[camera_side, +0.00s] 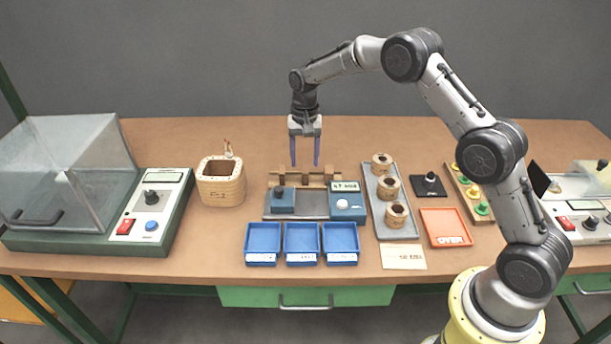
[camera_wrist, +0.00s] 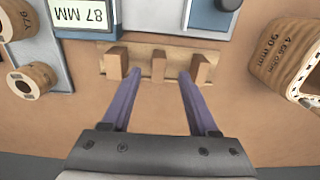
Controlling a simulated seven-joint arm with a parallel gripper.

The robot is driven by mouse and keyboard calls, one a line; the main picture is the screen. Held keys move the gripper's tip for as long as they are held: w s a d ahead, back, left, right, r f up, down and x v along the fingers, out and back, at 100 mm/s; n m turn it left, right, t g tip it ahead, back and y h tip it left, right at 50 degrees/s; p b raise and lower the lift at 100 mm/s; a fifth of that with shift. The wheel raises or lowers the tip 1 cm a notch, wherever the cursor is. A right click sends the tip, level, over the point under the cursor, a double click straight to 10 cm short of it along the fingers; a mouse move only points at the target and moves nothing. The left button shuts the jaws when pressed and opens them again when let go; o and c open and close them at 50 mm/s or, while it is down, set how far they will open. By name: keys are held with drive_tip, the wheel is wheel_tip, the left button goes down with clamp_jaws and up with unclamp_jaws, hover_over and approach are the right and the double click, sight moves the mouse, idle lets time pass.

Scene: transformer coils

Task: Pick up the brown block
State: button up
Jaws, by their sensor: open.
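Three small brown wooden blocks stand in a row on a wooden strip behind the grey measuring device. In the wrist view these are the left block (camera_wrist: 117,62), the middle block (camera_wrist: 158,67) and the right block (camera_wrist: 200,68). I cannot tell which one the task names. My gripper (camera_side: 305,164) points straight down over the strip, open and empty. In the wrist view its purple fingers (camera_wrist: 160,76) lie to either side of the middle block in the picture. The fingertips appear to be above the blocks, not touching them.
The measuring device (camera_side: 347,202) with a display stands in front of the strip. A wooden coil box (camera_side: 222,185) is to the left. A grey tray (camera_side: 398,231) with three coils is to the right. Three blue bins (camera_side: 302,258) line the front.

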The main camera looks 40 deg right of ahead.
sight(305, 169)
drive_tip(key=f, duration=0.5)
drive_tip(key=shift+w+d, duration=0.1)
drive_tip(key=shift+d, duration=0.1)
drive_tip(key=shift+r, duration=0.1)
clamp_jaws()
